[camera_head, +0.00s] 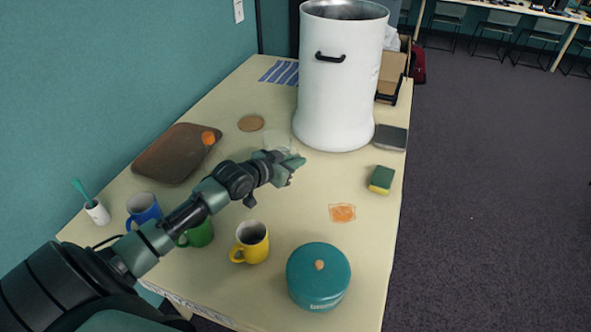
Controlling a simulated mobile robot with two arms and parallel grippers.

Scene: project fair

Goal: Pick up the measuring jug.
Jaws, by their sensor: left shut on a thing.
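The measuring jug (277,139) looks clear and pale, and it stands just in front of the tall white container. My left arm reaches in from the lower left, and my left gripper (290,165) is shut on the near side of the jug. The gripper and wrist hide the lower part of the jug. I cannot tell whether its base touches the table. My right gripper is out of view.
The tall white container (338,85) stands close behind the jug. A brown tray (165,158) lies to the left. Blue (143,206), green (201,234) and yellow (252,241) mugs, a teal pot (318,279) and a sponge (381,180) are nearer or to the right.

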